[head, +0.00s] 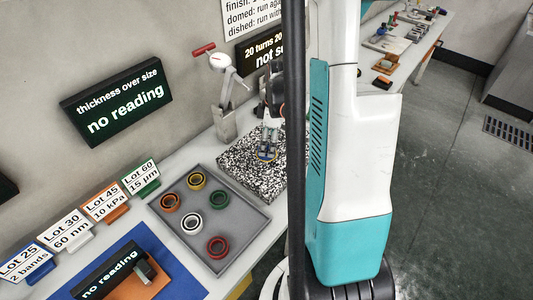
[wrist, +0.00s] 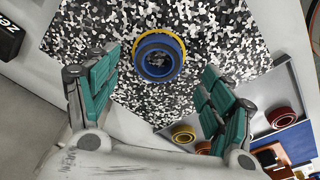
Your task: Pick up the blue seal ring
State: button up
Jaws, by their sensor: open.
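The blue seal ring (wrist: 143,62) lies on a black-and-white speckled plate (wrist: 215,25) in the wrist view. A yellow rim shows around its far side; I cannot tell whether that is part of it or a second ring. My gripper (wrist: 160,62) is open, with its teal-padded fingers on either side of the ring in the picture and nothing held. In the head view the ring (head: 268,157) is small at the plate's middle, partly hidden by my gripper (head: 269,140) just above it. I cannot tell how large the gap is.
A grey tray (head: 240,225) with several coloured rings stands left of the plate. A grey lever press (head: 225,122) stands at the plate's back edge, near the wall.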

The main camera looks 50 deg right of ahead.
jog(key=f, duration=0.1)
jog(key=f+b, duration=0.1)
jog(key=f, duration=0.1)
jog(key=shift+w+a+f, duration=0.1)
jog(key=shift+w+f, duration=0.2)
jog(key=shift+f, duration=0.05)
jog(key=c, duration=1.2)
jog(key=shift+o, duration=0.2)
jog(key=shift+r, duration=0.15)
